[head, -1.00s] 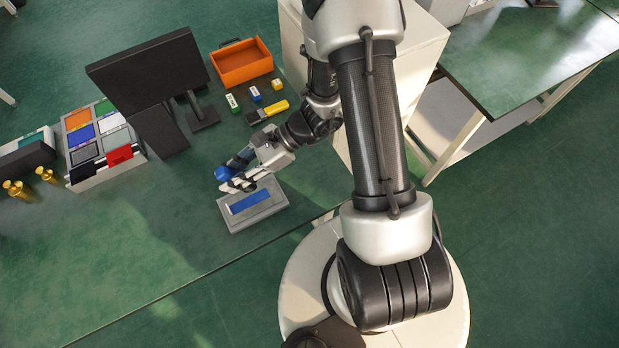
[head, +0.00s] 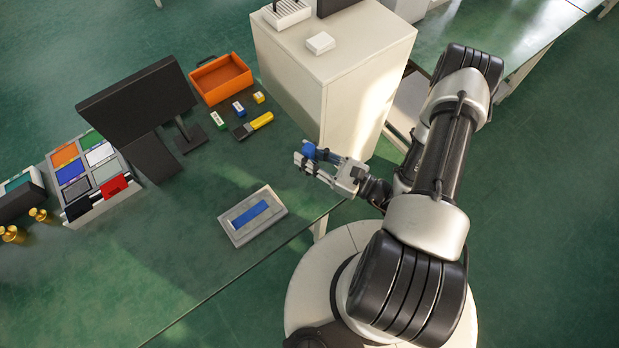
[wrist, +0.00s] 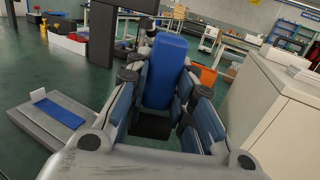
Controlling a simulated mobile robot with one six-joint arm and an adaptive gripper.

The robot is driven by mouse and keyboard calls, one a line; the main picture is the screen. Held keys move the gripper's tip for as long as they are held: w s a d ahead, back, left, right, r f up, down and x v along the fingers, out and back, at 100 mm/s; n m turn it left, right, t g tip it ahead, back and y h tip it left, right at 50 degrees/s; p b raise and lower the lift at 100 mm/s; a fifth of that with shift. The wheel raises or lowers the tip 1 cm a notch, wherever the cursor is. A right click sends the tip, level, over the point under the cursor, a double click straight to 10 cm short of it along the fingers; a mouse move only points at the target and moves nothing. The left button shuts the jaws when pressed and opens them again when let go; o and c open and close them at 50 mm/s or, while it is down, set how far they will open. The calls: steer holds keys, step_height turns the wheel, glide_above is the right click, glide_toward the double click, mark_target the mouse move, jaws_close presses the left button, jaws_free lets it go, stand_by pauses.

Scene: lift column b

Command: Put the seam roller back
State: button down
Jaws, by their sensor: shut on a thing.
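My gripper (head: 308,162) is shut on a blue thing (head: 309,149), which I take to be the seam roller. In the wrist view the blue body (wrist: 166,72) stands up between the fingers, with a dark part at its lower end. No roller wheel can be made out. My gripper is held near the desk's right end, beside the white cabinet. A grey tray (head: 227,221) with a blue strip (head: 249,216) in its middle lies on the desk, to the left of my gripper and apart from it. The tray also shows in the wrist view (wrist: 88,105).
The white cabinet (head: 345,90) stands close beyond my gripper. An orange bin (head: 221,79), a yellow-handled tool (head: 252,126) and small blocks lie farther back. A black monitor (head: 137,103) and a rack of coloured squares (head: 92,178) stand left. The desk around the tray is clear.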

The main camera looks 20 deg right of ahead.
step_height(320, 180, down, 11)
steer(key=b, duration=0.3)
steer(key=shift+f, duration=0.2)
steer(key=shift+f, duration=0.1)
steer(key=c, duration=1.4)
jaws_free()
steer(key=shift+f, duration=0.1)
